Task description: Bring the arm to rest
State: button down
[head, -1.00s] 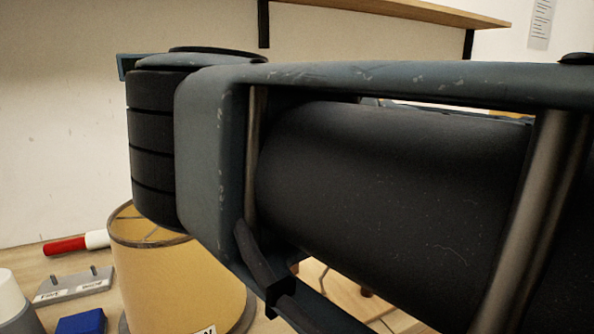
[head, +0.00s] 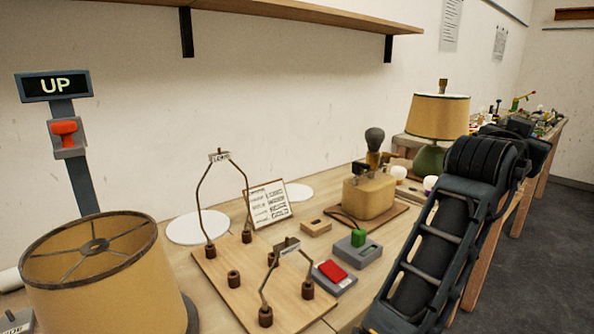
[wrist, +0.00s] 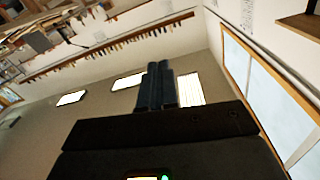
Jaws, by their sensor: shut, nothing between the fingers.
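My arm shows at the right of the head view, with its dark links over the right edge of the bench (head: 330,318). I cannot make out its gripper there. In the wrist view my gripper (wrist: 160,84) is shut, its dark fingers together with nothing between them. That view looks out into the room, tilted, with bright panels, a window and a wall rack behind the fingers. The fingers are apart from anything in view.
A yellow lampshade (head: 95,275) stands front left, near a post with an UP sign (head: 52,85). A wooden board (head: 270,290) with wire frames, a tan block (head: 368,196) and a green-based lamp (head: 437,117) stand along the bench. A shelf (head: 290,10) hangs above.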

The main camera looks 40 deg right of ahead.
jog(key=w+a+n+t+h+p, duration=0.1)
jog(key=w+a+n+t, duration=0.7)
jog(key=n+t, duration=0.4)
jog(key=s+a+f+n+t+y+p, duration=0.1)
jog(key=a+f+n+t+y+p, duration=0.1)
jog(key=a+f+n+t+y, duration=0.75)
jog(key=s+a+f+n+g+y, duration=0.2)
jog(key=s+a+f+g+y, duration=0.2)
jog(key=s+a+f+y, duration=0.65)
jog(key=s+a+f+m+g+p, duration=0.1)
jog(key=s+a+f+m+g, duration=0.1)
jog(key=s+a, duration=1.1)
jog(key=shift+s+a+f+m+h, duration=0.25)
jog(key=shift+s+f+m+h, duration=0.15)
jog(key=shift+f+m, duration=0.25)
